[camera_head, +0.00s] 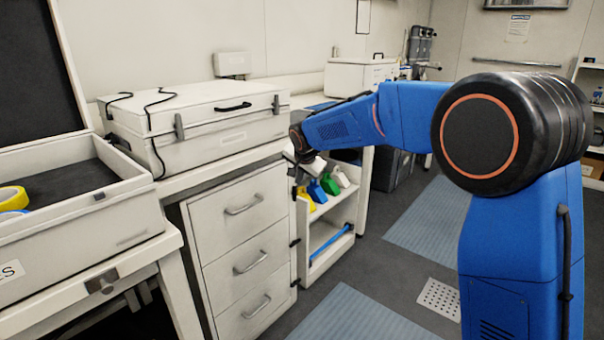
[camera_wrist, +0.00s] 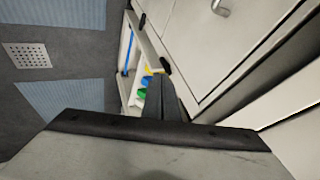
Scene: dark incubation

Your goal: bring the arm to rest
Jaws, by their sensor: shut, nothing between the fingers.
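My blue arm reaches out over the floor in the head view, bent, with its end by the corner of the counter. My gripper (camera_head: 299,172) is small there and hangs in front of the open shelf unit, beside the drawer cabinet. In the wrist view my gripper (camera_wrist: 159,84) shows as two dark fingers close together, shut and empty. They point towards the shelf unit and the cabinet edge. I cannot tell the exact gap between the fingertips and the cabinet.
The white drawer cabinet (camera_head: 243,232) stands left of my gripper. Yellow, blue, green (camera_head: 330,185) and white items fill the shelf unit (camera_head: 327,241). A closed white case (camera_head: 222,130) lies on the counter; an open case (camera_head: 140,215) is at left.

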